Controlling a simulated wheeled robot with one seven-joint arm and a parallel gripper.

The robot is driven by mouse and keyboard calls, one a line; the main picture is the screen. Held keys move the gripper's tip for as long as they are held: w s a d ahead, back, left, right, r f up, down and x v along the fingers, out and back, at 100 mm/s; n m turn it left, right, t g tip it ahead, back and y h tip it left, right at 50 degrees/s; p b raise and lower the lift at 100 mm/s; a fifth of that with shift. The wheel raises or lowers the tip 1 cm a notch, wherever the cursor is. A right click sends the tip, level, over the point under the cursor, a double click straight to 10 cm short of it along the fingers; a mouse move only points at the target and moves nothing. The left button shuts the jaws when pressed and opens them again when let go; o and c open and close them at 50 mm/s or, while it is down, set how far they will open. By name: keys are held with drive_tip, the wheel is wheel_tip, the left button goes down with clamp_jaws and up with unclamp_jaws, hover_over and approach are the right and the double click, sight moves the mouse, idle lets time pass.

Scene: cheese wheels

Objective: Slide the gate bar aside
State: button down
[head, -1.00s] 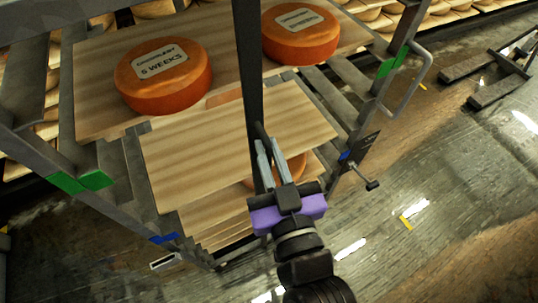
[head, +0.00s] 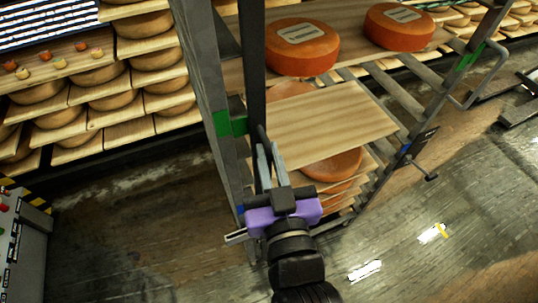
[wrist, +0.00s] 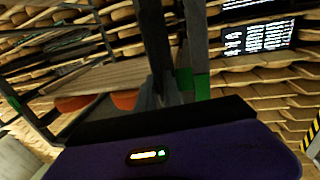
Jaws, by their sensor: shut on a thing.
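The gate bar (head: 252,60) is a dark upright bar at the front of the metal rack. It now stands close beside the rack's left post (head: 205,75), with a narrow gap at the top. My gripper (head: 271,155), grey fingers on a purple body, is shut on the bar at its lower part. In the wrist view the bar (wrist: 155,40) rises from between my fingers, next to the post with the green mark (wrist: 201,86). My fingers hide the exact contact, and my gripper hides the bar's lower end.
The rack's boards (head: 330,125) hold orange cheese wheels (head: 301,47), now mostly clear of the bar. A curved handle (head: 490,75) and a small crank (head: 425,170) stick out at the rack's right. A grey control box (head: 22,245) stands at left. Floor between is clear.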

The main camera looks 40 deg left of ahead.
drive_tip(key=shift+s+a, duration=0.2)
drive_tip(key=shift+s, duration=0.2)
drive_tip(key=shift+f, duration=0.1)
drive_tip(key=c, duration=1.5)
unclamp_jaws()
drive_tip(key=shift+s, duration=0.15)
drive_tip(key=shift+d, duration=0.1)
